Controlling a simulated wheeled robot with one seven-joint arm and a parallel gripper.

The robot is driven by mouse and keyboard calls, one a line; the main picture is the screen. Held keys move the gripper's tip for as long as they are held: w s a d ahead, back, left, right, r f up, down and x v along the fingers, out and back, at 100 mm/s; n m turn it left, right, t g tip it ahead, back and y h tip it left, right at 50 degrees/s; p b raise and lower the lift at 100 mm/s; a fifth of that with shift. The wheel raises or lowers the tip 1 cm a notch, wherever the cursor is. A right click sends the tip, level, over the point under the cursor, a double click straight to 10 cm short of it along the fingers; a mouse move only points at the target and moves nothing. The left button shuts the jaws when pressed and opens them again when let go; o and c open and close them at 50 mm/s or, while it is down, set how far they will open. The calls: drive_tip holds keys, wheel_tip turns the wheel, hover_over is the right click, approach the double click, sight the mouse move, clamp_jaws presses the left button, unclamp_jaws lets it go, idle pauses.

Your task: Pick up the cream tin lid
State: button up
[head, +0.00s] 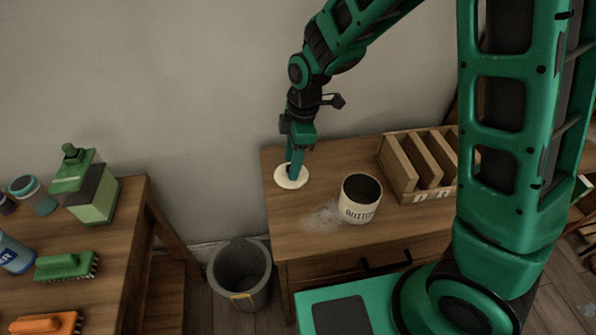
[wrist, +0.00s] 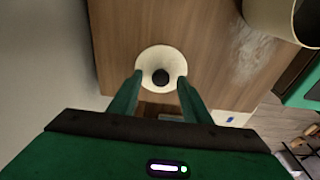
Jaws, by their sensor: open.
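The cream tin lid (head: 284,181) lies on the wooden table near its back left corner, a round disc with a dark knob in the middle, as the wrist view (wrist: 148,62) shows. My gripper (head: 293,178) points down over it. In the wrist view my two green fingers (wrist: 160,83) are apart, with their tips over the lid's near part, on either side of the dark knob. I cannot tell whether the fingertips touch the lid. An open cream tin (head: 357,212) with dark lettering stands to the right of the lid, and its rim is at the top right of the wrist view (wrist: 262,18).
A wooden rack with dividers (head: 404,185) stands at the table's back right. A pale dusty patch (head: 322,217) lies beside the tin. A grey bin (head: 241,292) is on the floor to the left. Another table (head: 115,240) holds brushes, jars and a green container (head: 92,198).

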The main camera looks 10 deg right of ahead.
drive_tip(key=shift+f, duration=0.3)
drive_tip(key=shift+c, duration=0.6)
clamp_jaws()
